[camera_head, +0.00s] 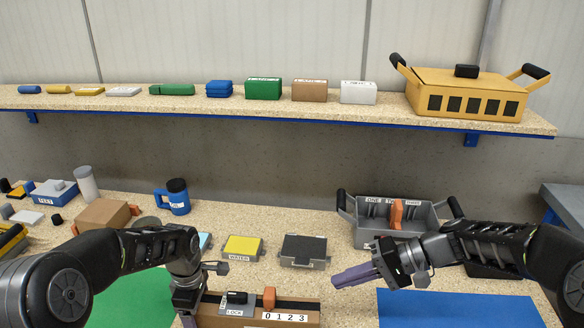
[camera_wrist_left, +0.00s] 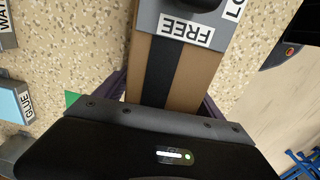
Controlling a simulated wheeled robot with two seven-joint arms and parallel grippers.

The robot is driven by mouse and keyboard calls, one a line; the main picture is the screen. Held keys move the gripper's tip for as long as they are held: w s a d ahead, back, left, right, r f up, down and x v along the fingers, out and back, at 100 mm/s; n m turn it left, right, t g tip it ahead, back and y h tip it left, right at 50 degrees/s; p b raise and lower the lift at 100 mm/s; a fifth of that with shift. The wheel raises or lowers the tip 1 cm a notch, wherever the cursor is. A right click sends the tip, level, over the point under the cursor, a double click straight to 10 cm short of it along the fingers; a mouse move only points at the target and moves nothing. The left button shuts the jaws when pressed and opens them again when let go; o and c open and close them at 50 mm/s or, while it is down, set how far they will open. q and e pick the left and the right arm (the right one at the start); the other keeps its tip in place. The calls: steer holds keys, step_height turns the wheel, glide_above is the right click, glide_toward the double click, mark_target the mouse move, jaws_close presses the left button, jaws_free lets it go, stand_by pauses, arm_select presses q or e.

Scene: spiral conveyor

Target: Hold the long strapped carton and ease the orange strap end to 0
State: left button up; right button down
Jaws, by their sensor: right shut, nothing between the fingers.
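The long strapped carton (camera_head: 240,321) lies at the bottom edge of the head view, partly cut off. A dark strap runs along its top, with a black lock piece (camera_head: 236,297) on a grey block. The orange strap end (camera_head: 269,297) stands just behind the 0 of the 0-1-2-3 scale; exact alignment is unclear. My left gripper (camera_wrist_left: 165,98) has its purple fingers along both sides of the carton's end, which shows in the left wrist view (camera_wrist_left: 187,75) beside a FREE label. My right gripper (camera_head: 336,282) is shut and empty, right of the carton and apart from it.
A grey tote (camera_head: 422,235) with an orange divider stands behind my right gripper. A black-topped box (camera_head: 304,250) and a yellow-topped box (camera_head: 242,248) sit behind the carton. A blue mat (camera_head: 455,310) lies at right, clear. A shelf (camera_head: 300,113) runs above.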

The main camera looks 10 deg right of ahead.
arm_select(q)
steer(key=shift+o, duration=0.9)
steer(key=shift+r, duration=0.1)
steer(key=shift+r, duration=0.1)
step_height(320, 180, up, 12)
steer(key=shift+f, duration=0.1)
steer(key=shift+f, duration=0.1)
